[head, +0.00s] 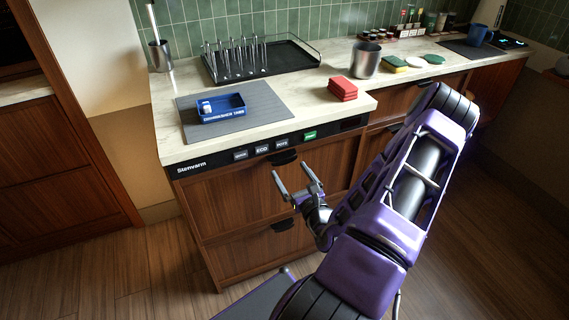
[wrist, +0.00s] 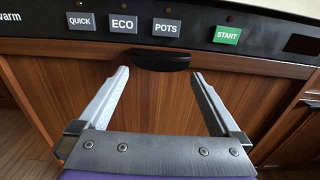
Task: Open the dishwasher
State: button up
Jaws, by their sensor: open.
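The dishwasher (head: 240,200) is a wood-fronted unit under the counter. It has a black control strip (head: 250,150) with QUICK, ECO and POTS buttons and a green START button (wrist: 227,35). Its upper door front looks closed. A dark handle (wrist: 161,60) sits at the top of this front, just below the strip; it also shows in the head view (head: 284,157). My gripper (head: 294,177) is open and empty in front of the upper front. In the wrist view its fingers (wrist: 158,78) point toward the handle, one on each side below it, apparently not touching it.
A second dark handle (head: 285,224) is on the lower front. On the counter are a blue dishwasher-tabs box (head: 221,108) on a grey mat (head: 266,107), a drying rack (head: 290,72), red sponges (head: 343,88) and a metal cup (head: 366,62). The floor (head: 135,275) at front left is clear.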

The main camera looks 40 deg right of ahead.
aim_at(285, 163)
jog(key=x, duration=0.5)
grip_shut()
dwell(0.5)
